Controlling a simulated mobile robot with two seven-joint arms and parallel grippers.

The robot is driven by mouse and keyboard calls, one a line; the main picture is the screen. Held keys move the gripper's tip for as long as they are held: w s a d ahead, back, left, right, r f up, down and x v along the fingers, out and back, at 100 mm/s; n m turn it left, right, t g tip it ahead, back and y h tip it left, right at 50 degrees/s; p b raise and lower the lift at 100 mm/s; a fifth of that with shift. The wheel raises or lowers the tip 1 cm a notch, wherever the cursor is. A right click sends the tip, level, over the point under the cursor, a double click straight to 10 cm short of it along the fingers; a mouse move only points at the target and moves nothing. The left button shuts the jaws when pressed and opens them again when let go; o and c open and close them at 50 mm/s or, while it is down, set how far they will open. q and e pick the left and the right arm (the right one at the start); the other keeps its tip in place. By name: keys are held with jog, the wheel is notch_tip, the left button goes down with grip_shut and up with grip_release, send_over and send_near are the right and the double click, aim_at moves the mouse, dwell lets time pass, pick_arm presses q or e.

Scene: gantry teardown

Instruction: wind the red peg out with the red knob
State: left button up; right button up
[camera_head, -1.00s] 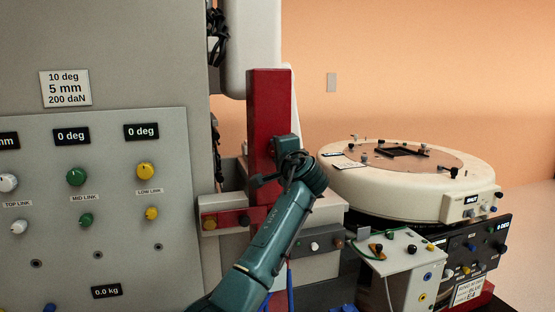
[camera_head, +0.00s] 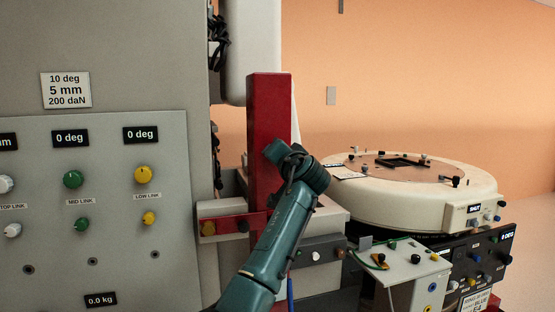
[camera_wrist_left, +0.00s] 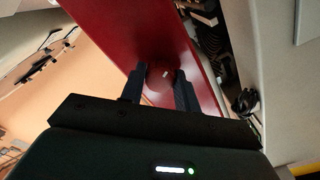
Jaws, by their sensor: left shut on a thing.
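A tall red upright (camera_head: 268,125) stands in the middle of the head view, and it fills much of the left wrist view (camera_wrist_left: 135,25). The red knob (camera_wrist_left: 160,80) is on its face, round with a small pale mark. My left gripper (camera_wrist_left: 160,88) has one dark finger on each side of the knob and is shut on it. In the head view my left wrist (camera_head: 300,168) is against the upright and hides the knob and fingertips. I cannot make out the red peg. My right gripper is not in view.
A grey panel (camera_head: 110,240) with knobs and displays stands at the left. A red cross bar (camera_head: 228,225) with a yellow knob lies low beside the upright. A round cream turntable (camera_head: 420,195) and a small control box (camera_head: 400,262) are at the right. Dark cables (camera_wrist_left: 245,102) hang near the gripper.

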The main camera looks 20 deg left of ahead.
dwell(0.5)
pick_arm(q)
jog(key=o, duration=1)
jog(key=shift+c, duration=0.2)
jog(key=shift+s+d, duration=0.1)
jog(key=b+v, duration=0.2)
jog(key=v, duration=1.1)
